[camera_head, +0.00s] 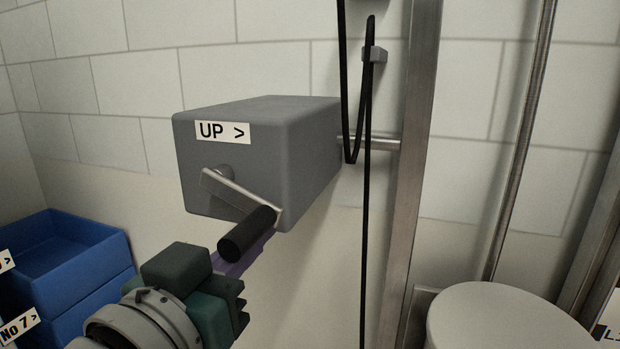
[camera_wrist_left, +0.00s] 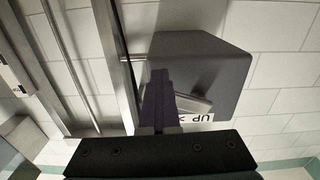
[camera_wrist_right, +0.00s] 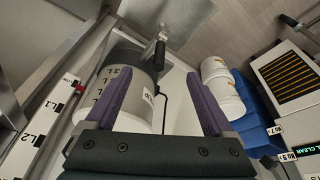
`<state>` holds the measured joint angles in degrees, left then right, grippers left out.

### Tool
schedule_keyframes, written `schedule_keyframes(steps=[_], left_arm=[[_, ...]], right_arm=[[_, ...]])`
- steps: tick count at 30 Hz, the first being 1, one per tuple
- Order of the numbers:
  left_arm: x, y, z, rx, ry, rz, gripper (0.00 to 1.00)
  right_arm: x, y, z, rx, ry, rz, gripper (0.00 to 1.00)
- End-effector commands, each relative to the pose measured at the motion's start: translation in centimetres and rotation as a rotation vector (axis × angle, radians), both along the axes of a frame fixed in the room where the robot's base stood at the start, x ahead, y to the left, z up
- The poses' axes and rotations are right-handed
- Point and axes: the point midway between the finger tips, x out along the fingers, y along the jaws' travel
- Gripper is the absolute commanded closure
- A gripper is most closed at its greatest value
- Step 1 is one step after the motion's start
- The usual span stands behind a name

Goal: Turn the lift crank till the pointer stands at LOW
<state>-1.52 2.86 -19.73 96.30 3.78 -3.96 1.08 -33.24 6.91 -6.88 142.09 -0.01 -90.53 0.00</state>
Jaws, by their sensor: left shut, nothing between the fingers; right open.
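The lift crank is a flat metal arm (camera_head: 240,193) on the front of a grey box (camera_head: 315,150) marked "UP >". Its black grip (camera_head: 246,233) sticks out below and right of the hub. My left gripper (camera_head: 245,252) is shut and empty, its purple fingers just behind and below the grip; I cannot tell whether they touch it. The left wrist view shows the shut fingers (camera_wrist_left: 158,95) before the box, beside the crank arm (camera_wrist_left: 193,104); the grip is not clear there. My right gripper (camera_wrist_right: 157,75) is open and empty.
Blue trays (camera_head: 70,255) are stacked at left. A metal post (camera_head: 408,170) and hanging black cables (camera_head: 367,200) stand right of the box. A pale round vessel (camera_head: 490,310) is at lower right. The right wrist view shows a white graduated cylinder (camera_wrist_right: 125,115) and white tubs (camera_wrist_right: 222,95).

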Motion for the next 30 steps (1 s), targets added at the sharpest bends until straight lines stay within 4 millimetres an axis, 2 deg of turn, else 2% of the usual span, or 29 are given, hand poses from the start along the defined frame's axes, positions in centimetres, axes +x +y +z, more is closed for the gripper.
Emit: schedule_keyframes(steps=[8,21,22,30], left_arm=[[0.0,0.1,0.3,-0.001,-0.003,0.001,1.00],[-0.1,-0.4,2.5,-0.003,-0.005,0.002,1.00],[-0.1,-0.4,2.2,-0.002,-0.006,0.002,0.99],[-0.1,-0.4,2.1,-0.002,-0.006,0.002,0.69]], right_arm=[[0.0,0.0,0.2,0.000,0.000,0.000,0.12],[0.0,0.0,2.4,0.000,0.000,0.000,0.12],[0.0,0.0,2.1,0.000,-0.001,0.000,0.12],[0.0,0.0,2.0,0.000,0.000,0.000,0.12]])
